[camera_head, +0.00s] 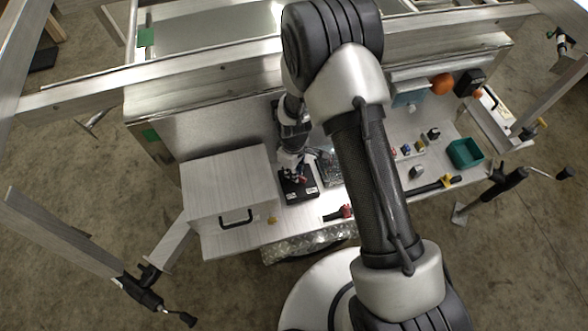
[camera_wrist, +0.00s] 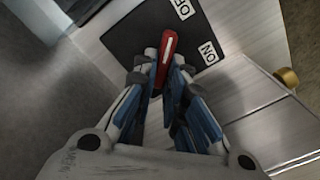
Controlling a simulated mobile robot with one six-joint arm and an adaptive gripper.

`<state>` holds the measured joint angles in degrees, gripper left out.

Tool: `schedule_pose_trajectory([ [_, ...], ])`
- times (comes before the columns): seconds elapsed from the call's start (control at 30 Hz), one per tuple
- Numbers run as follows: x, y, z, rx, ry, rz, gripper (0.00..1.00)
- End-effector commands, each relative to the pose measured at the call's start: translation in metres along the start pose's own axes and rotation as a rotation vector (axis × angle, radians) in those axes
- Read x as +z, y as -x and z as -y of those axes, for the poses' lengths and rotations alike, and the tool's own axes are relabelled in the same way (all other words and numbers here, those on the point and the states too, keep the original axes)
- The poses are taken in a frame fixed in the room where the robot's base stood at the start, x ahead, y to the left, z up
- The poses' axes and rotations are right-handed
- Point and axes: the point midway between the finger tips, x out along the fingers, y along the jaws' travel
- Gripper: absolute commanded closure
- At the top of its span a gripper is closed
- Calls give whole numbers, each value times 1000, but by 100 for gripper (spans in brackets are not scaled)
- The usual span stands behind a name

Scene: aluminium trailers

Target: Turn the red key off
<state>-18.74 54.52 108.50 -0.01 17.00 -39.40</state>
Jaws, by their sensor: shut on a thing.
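The red key (camera_wrist: 167,50) stands on a black switch plate (camera_wrist: 123,42) marked OFF and ON in the wrist view. The key lies between the two labels and seems to point nearer to OFF, though the exact setting is hard to read. My gripper (camera_wrist: 163,72) has its fingertips closed around the near end of the key. In the head view the black switch box (camera_head: 300,186) sits on the trailer's worktop, with my gripper (camera_head: 298,176) right above it. The key itself is mostly hidden there by my gripper.
A metal box with a black handle (camera_head: 236,218) stands left of the switch. A brass knob (camera_wrist: 287,77) is beside the plate. A red-handled item (camera_head: 345,211), a yellow-ended black lever (camera_head: 445,181) and a green bin (camera_head: 465,153) lie to the right.

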Motion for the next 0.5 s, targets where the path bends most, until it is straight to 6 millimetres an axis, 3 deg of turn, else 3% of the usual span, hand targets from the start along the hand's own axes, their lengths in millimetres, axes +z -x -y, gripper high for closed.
schedule_pose_trajectory([
  [0.5, 0, 0, 1, 1, 69, 0, 100],
])
